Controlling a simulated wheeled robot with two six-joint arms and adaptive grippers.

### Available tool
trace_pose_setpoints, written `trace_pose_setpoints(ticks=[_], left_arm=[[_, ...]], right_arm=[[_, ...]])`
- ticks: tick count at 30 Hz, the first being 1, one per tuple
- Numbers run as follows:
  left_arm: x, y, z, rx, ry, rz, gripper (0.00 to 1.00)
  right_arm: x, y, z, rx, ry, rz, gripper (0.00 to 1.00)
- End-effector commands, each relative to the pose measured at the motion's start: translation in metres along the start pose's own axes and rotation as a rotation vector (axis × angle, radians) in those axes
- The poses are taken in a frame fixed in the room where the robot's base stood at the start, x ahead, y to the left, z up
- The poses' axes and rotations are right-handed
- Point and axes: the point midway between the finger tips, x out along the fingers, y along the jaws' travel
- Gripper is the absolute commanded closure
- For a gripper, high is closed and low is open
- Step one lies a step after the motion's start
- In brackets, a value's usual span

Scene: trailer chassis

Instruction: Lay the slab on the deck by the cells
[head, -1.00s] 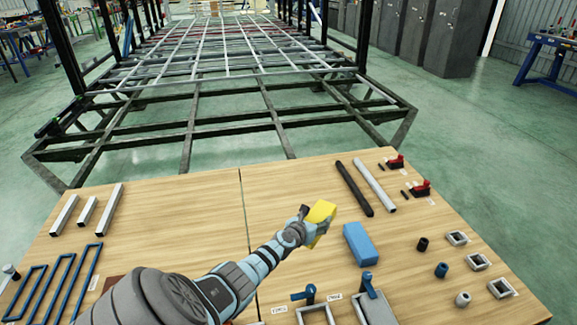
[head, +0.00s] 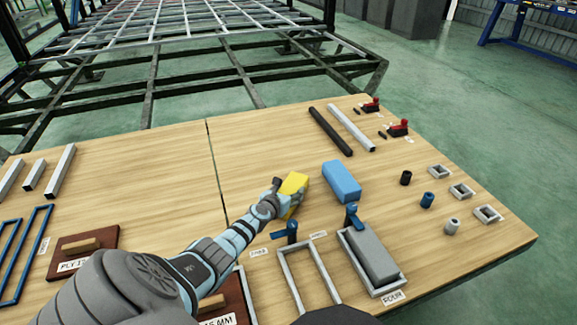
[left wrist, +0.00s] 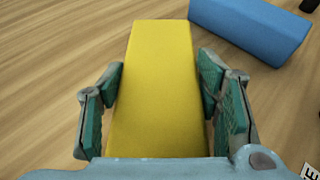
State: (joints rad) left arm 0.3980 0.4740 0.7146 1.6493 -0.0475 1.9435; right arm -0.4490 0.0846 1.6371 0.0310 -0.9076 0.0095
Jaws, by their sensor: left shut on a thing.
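A yellow slab (head: 294,184) is in my left gripper (head: 284,198), over the wooden table left of a blue slab (head: 342,181). In the left wrist view the yellow slab (left wrist: 158,85) lies lengthwise between the two fingers, and the blue slab (left wrist: 250,28) shows beyond to the right. I cannot tell whether the yellow slab touches the table. A grey slab (head: 372,255) sits in the right framed cell (head: 394,289). The cell beside it (head: 292,275) is empty where visible. My right gripper is not in view.
Blue-handled parts (head: 289,231) stand at the cells' far ends. Small sleeves (head: 427,200) and square rings (head: 461,190) lie to the right. Black and grey bars (head: 331,131) lie behind. Bare table (head: 165,170) is free to the left. The trailer chassis (head: 155,90) stands beyond.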

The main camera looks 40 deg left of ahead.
Motion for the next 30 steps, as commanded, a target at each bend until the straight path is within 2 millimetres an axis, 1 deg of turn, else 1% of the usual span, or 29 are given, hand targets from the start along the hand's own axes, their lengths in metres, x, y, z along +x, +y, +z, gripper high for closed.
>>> trace_pose_setpoints(ticks=[13, 14, 15, 17, 29, 30], left_arm=[[0.0011, 0.0002, -0.0022, 0.000, -0.001, 0.000, 0.71], [0.0009, 0.0002, -0.0022, 0.000, 0.000, 0.000, 0.39], [0.0008, 0.0002, -0.0019, 0.000, 0.000, 0.000, 0.33], [0.0008, 0.0002, -0.0019, 0.000, 0.000, 0.000, 0.23], [0.0000, 0.0001, -0.0001, 0.000, 0.000, 0.000, 0.22], [-0.0005, 0.0001, 0.0014, 0.000, 0.000, 0.000, 0.22]], right_arm=[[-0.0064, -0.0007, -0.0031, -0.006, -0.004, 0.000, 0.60], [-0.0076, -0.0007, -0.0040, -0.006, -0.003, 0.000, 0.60], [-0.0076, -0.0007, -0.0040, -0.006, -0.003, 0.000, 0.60], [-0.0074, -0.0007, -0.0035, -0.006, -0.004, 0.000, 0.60], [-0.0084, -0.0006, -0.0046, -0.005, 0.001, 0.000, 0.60], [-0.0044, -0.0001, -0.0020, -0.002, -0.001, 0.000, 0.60]])
